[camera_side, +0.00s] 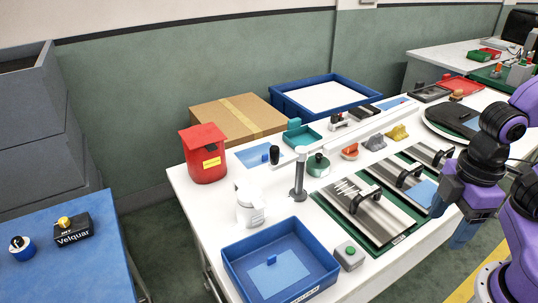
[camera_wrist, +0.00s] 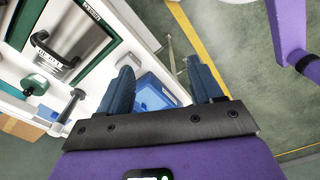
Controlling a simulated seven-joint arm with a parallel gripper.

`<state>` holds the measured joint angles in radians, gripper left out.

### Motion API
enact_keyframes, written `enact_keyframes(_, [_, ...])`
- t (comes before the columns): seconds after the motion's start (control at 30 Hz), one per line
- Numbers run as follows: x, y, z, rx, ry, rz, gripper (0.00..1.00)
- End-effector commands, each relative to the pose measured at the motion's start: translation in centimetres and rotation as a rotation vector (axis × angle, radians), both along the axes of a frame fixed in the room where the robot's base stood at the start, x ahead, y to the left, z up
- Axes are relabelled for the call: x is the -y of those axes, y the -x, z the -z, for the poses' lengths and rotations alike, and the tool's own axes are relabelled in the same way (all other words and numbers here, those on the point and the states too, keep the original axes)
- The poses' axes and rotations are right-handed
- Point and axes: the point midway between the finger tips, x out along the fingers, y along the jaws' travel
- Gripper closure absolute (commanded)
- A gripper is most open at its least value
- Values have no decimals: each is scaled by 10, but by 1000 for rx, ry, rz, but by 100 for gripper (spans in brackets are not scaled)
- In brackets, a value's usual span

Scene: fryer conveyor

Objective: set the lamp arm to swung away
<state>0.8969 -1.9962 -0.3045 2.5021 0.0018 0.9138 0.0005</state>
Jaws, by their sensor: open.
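A grey upright post on a round base (camera_side: 299,178), which may be the lamp arm's stand, is on the white table between a white jar and the dark green board. It also shows in the wrist view (camera_wrist: 68,110) at the left. I cannot make out clearly a lamp head or which way its arm points. My gripper (camera_side: 455,212) is over the table's right front edge, well to the right of the post. In the wrist view its blue fingers (camera_wrist: 162,80) are spread apart with nothing held between them.
A blue tray (camera_side: 240,278) stands at the table's front left, with a grey box with a green button (camera_side: 349,255) beside it. Metal plates with black handles (camera_side: 366,205) lie between post and gripper. A red bin (camera_side: 204,158) stands at the back left.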

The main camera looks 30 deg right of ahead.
Motion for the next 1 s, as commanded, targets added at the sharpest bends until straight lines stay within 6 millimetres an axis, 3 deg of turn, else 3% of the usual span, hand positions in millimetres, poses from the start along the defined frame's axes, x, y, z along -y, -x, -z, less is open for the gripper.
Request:
enact_keyframes(0.27, [0, 0, 0, 0, 0, 0, 34])
enact_keyframes(0.33, [0, 0, 0, 0, 0, 1, 45])
enact_keyframes(0.47, [-9, -12, -5, 8, 3, 50, 45])
enact_keyframes(0.67, [-53, -73, -30, 58, 13, 323, 45])
enact_keyframes(1.0, [-122, -209, -72, 192, 10, 949, 45])
